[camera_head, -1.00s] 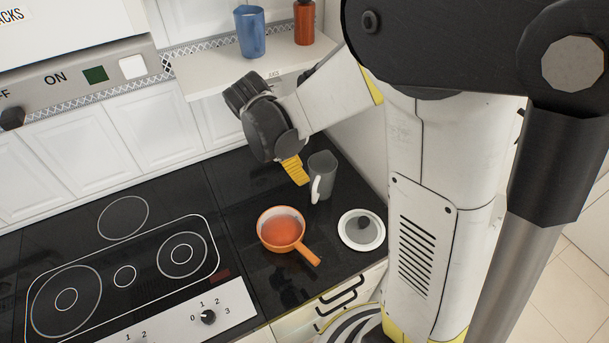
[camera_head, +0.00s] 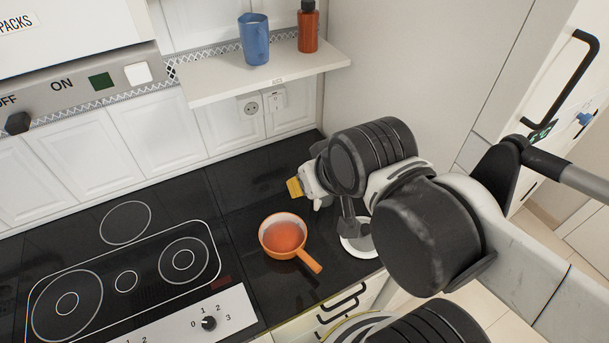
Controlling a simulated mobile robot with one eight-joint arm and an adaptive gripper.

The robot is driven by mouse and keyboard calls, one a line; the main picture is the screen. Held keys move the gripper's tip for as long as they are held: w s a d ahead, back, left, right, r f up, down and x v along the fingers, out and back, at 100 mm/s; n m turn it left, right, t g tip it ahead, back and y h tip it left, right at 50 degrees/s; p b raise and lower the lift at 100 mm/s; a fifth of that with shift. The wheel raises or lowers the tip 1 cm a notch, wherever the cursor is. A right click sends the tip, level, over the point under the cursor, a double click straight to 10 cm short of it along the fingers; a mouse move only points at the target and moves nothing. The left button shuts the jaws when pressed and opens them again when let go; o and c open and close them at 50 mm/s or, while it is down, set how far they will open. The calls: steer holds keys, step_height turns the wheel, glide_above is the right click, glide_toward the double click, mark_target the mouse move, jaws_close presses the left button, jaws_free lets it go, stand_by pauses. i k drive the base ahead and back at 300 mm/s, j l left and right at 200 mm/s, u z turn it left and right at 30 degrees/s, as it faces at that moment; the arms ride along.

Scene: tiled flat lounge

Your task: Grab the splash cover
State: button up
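A round white lid with a grey middle (camera_head: 349,248), which looks like the splash cover, lies on the black worktop to the right of the orange pan. My arm hides most of it, including its knob. My gripper (camera_head: 294,187) is above the worktop, up and left of the lid and behind the pan in the picture. Its yellow fingertip part points left. My wrist covers the rest of it, so I cannot see whether the fingers are apart.
An orange pan (camera_head: 283,236) stands left of the lid, its handle pointing to the lower right. The hob (camera_head: 125,278) is further left. A shelf (camera_head: 215,88) above holds a blue cup (camera_head: 254,40) and a red-brown bottle (camera_head: 308,28). The grey jug is not clearly visible behind my arm.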

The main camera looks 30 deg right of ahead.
mark_target(363, 246)
steer(key=z, duration=0.9)
steer(key=k+j+u, duration=0.1)
steer(key=k+j, duration=0.15)
steer(key=k, duration=0.3)
steer(key=k+j+u, duration=0.1)
steer(key=k+j, duration=0.15)
steer(key=k, duration=0.3)
steer(key=k+j+u, duration=0.1)
steer(key=k+j, duration=0.2)
steer(key=k, duration=0.2)
